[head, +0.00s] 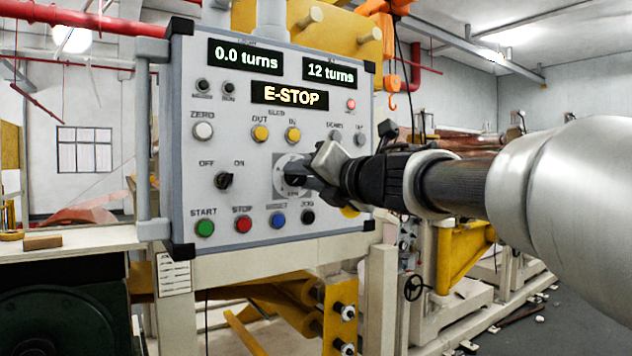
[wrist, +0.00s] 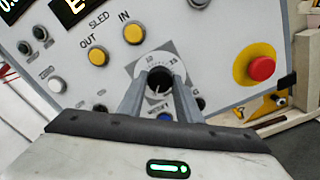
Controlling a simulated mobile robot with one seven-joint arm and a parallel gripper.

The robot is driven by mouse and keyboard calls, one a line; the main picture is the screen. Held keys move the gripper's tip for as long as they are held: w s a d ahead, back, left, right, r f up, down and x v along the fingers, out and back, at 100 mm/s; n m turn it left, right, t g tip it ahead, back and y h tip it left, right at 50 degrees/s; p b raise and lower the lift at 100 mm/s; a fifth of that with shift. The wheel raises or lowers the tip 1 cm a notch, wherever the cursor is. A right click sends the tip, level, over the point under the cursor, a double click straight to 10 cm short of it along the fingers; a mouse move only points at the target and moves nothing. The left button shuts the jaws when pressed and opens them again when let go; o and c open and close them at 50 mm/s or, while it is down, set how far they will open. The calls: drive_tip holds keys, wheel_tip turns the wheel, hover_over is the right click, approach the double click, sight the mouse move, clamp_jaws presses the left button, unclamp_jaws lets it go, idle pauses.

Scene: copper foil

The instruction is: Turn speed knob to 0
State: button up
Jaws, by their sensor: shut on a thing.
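The speed knob (wrist: 158,82) is a black round knob on a grey dial plate with a white scale, on the grey control panel (head: 185,130). In the wrist view the fingers of my gripper (wrist: 160,92) stand on either side of the knob and are shut on it. The knob's pointer line is small, and I cannot tell the exact value it marks. In the head view my gripper (head: 296,180) reaches in from the right and covers much of the dial plate (head: 280,180). The panel displays read "0.0 turns", "12 turns" and "E-STOP".
A black OFF/ON switch (head: 223,181) sits left of the dial. Green, red, blue and black buttons run below it. Yellow OUT and IN buttons (wrist: 98,56) are above. A red emergency stop button (wrist: 261,68) on a yellow base is at the right of the panel.

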drive_tip(key=shift+n, duration=0.3)
drive_tip(key=o, duration=1)
drive_tip(key=shift+o, duration=0.2)
drive_tip(key=v, duration=1.7)
drive_tip(key=shift+d+p, duration=0.25)
drive_tip(key=shift+p, duration=0.1)
drive_tip(key=shift+s, duration=0.15)
